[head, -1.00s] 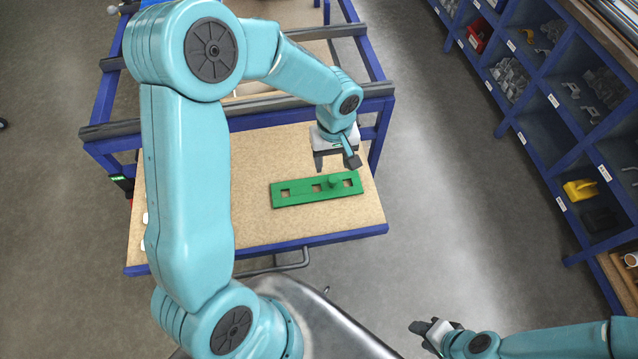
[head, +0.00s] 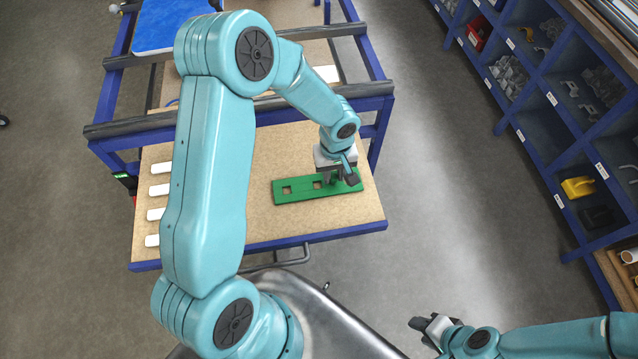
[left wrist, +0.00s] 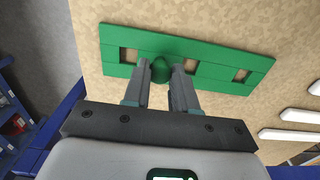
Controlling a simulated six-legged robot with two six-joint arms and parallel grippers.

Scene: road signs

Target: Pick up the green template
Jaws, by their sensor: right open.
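The green template (head: 300,194) is a flat bar with square holes and an upright knob, lying on the tan worktable. In the left wrist view the template (left wrist: 215,58) spans the upper part, with its round knob (left wrist: 161,70) between the fingertips. My left gripper (head: 336,178) points down over the template's right part. Its fingers (left wrist: 160,72) stand apart on either side of the knob, with no clear grip on it. The knob is mostly hidden by the gripper in the head view. My right gripper (head: 425,326) is open and empty at the lower right, away from the table.
The worktable (head: 280,228) has a blue frame and a raised rail behind the template. Several white strips (head: 158,190) lie at its left side. A blue sign (head: 165,25) rests at the back. A blue shelf (head: 545,125) with parts stands at the right, across clear floor.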

